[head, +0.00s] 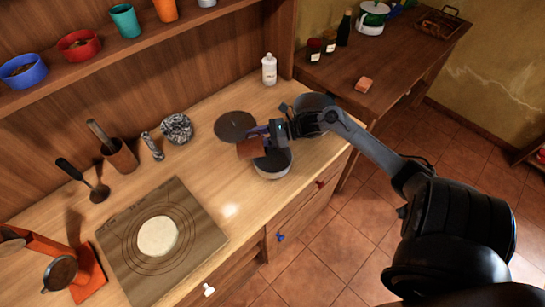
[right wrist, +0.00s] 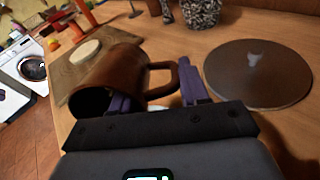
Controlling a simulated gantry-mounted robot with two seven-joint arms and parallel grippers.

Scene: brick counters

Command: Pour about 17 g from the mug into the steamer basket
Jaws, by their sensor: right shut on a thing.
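My right gripper (head: 266,132) is shut on the brown mug (head: 250,148) and holds it above the counter. In the right wrist view the fingers (right wrist: 153,88) are at the handle side of the mug (right wrist: 112,72). The mug looks tipped well over, its dark mouth facing lower left; its contents cannot be made out. A round, pale-walled container (head: 272,174), apparently the steamer basket, stands just below the mug and gripper, which partly cover it. No falling stream is visible. My left gripper is not in view.
A dark round disc (head: 235,126) lies behind the container. A white bottle (head: 269,69) stands at the back. A board with pale dough (head: 158,236) lies at front left. A stone-patterned pot (head: 177,128) and a mortar (head: 119,154) stand along the back left.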

